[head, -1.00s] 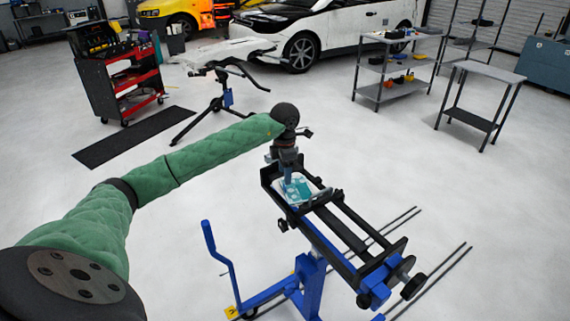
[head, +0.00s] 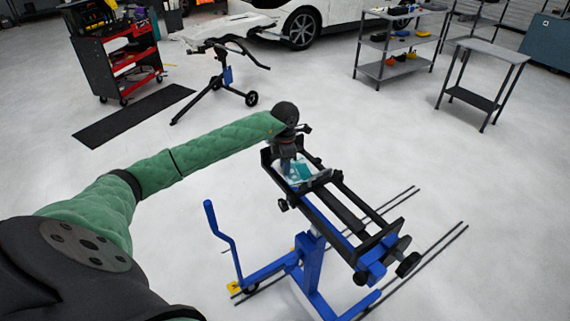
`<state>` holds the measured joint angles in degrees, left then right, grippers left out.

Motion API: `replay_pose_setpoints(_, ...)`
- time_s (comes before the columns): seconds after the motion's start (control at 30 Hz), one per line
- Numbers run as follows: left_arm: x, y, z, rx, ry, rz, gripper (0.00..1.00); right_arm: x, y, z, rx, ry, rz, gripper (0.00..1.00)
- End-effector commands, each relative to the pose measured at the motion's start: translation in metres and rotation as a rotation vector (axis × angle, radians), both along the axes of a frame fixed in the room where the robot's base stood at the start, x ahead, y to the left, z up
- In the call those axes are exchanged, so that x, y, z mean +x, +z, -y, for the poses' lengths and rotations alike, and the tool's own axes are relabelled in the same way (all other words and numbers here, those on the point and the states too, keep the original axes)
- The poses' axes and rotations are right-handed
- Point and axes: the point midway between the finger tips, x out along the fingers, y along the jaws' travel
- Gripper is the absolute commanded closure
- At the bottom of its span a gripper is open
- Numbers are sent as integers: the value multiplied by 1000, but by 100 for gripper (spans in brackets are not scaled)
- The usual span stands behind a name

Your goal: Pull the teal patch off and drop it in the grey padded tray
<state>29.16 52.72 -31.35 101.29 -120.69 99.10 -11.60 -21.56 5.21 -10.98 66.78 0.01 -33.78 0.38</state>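The teal patch (head: 303,172) shows as a small teal area on a pale piece at the far end of the black and blue stand (head: 345,217). My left gripper (head: 291,164) points down over that far end, right at the patch. Its fingertips are small and partly hidden, so I cannot tell whether they are open or shut, or whether they touch the patch. My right gripper is not in view. I cannot make out a grey padded tray with certainty.
The stand has a blue crank handle (head: 219,238) on its left and legs spread on the floor. A red tool cart (head: 120,60), a black mat (head: 133,115), a grey shelf (head: 395,48) and a small table (head: 485,60) stand farther off. Open floor lies between.

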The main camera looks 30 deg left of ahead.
Motion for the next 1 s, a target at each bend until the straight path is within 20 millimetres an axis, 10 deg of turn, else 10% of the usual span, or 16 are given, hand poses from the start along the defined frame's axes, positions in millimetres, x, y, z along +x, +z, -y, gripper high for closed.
replay_pose_setpoints(0.2, 0, 0, 0, 0, 0, 0, 95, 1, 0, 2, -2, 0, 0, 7)
replay_pose_setpoints(0.23, 0, 0, 0, 0, 0, 0, 76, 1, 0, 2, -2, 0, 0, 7)
replay_pose_setpoints(0.37, 0, 0, 0, 0, 0, 0, 100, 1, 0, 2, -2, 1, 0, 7)
replay_pose_setpoints(1.0, 0, 6, 0, 0, -1, 0, 100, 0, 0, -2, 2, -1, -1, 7)
